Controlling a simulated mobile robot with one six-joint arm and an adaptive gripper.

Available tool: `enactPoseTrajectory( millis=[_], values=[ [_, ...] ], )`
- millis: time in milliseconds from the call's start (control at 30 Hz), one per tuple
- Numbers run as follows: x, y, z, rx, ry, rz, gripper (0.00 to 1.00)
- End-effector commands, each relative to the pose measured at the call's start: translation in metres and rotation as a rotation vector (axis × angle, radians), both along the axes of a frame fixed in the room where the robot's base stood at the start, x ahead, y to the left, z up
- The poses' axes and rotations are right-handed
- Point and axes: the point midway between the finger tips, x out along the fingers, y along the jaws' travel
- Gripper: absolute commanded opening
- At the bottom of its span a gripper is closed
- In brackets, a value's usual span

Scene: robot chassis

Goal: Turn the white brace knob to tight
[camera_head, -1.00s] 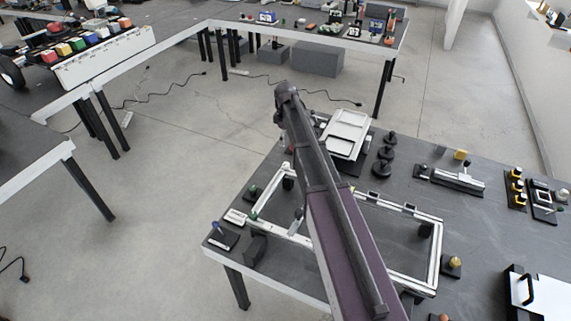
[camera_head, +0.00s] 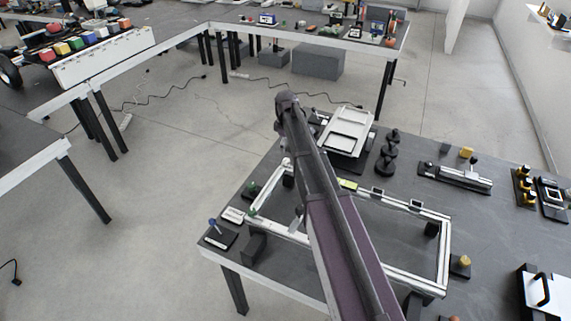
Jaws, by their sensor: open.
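A pale metal chassis frame (camera_head: 447,255) lies on the dark table in the camera_head view. A small white rounded piece (camera_head: 286,162) shows at its far left corner, just left of my arm; it looks like the white brace knob, but it is too small to tell its setting. A pale grey slanted piece (camera_head: 297,216) stands by the frame's left part, close to my arm. My arm crosses over the frame from the bottom to the upper middle and covers part of it. My gripper is hidden behind the arm, so its distance to the knob does not show.
Green knobs (camera_head: 252,187) and a blue-topped knob (camera_head: 213,223) stand at the table's left edge. A pale tray (camera_head: 348,133) and stacked black knobs (camera_head: 387,152) are beyond the frame. A rail fixture (camera_head: 456,176) lies to the right. Bare tabletop lies between.

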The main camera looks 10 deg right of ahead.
Motion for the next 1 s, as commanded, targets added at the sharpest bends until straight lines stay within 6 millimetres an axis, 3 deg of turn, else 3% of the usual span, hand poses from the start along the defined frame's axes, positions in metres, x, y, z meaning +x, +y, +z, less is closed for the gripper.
enactPoseTrajectory(
  millis=[600,1000],
  values=[
    [0.000,-0.001,-0.051,0.000,0.000,-0.001,0.79],
    [0.000,-0.001,-0.071,0.000,0.000,-0.001,0.79]
  ],
)
